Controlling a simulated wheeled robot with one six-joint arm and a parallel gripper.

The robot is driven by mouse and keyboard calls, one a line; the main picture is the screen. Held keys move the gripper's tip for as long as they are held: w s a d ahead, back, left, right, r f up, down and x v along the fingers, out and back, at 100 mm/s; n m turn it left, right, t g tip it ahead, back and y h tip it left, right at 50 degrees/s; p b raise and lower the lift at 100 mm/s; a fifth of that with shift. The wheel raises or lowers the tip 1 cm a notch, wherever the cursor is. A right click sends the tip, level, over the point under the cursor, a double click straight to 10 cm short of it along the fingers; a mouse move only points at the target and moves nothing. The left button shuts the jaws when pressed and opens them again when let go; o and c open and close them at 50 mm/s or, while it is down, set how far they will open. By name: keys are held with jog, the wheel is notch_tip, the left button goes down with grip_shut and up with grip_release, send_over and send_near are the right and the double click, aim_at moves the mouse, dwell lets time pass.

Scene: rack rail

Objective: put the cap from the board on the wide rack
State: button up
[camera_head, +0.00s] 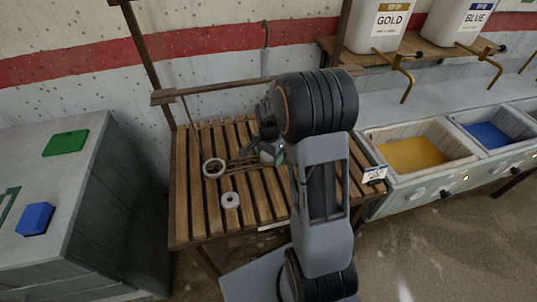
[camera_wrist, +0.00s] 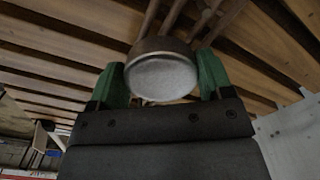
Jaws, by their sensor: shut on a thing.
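My gripper (camera_wrist: 163,82) has green fingers and is shut on a round thing, which I take to be the cap (camera_wrist: 160,75), with a pale grey flat face and a brownish rim. In the head view my gripper (camera_head: 268,154) is low over the slatted wooden rack (camera_head: 198,215), and my arm covers much of it. I cannot tell whether the cap touches the slats. Thin brown rods show behind the cap in the wrist view. I cannot make out for sure which thing is the board.
A white ring (camera_head: 214,168) and a smaller pale ring (camera_head: 230,200) lie on the slats left of my gripper. A rail (camera_head: 200,90) runs along the rack's back. Yellow (camera_head: 410,154) and blue (camera_head: 488,135) basins stand right. A grey cabinet (camera_head: 105,170) stands left.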

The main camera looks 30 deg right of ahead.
jog(key=o, duration=1)
jog(key=shift+c, duration=0.2)
notch_tip(320, 180, up, 14)
jog(key=s+a+r+n+t+p, duration=0.1)
jog(key=s+a+r+n, duration=0.1)
jog(key=s+a+n, duration=0.2)
jog(key=s+a+r+n+t+p, duration=0.2)
jog(key=s+a+n, duration=0.3)
jog(key=s+n, duration=0.4)
jog(key=s, duration=0.3)
jog(key=shift+a+t, duration=0.2)
jog(key=shift+t, duration=0.1)
jog(key=shift+r, duration=0.1)
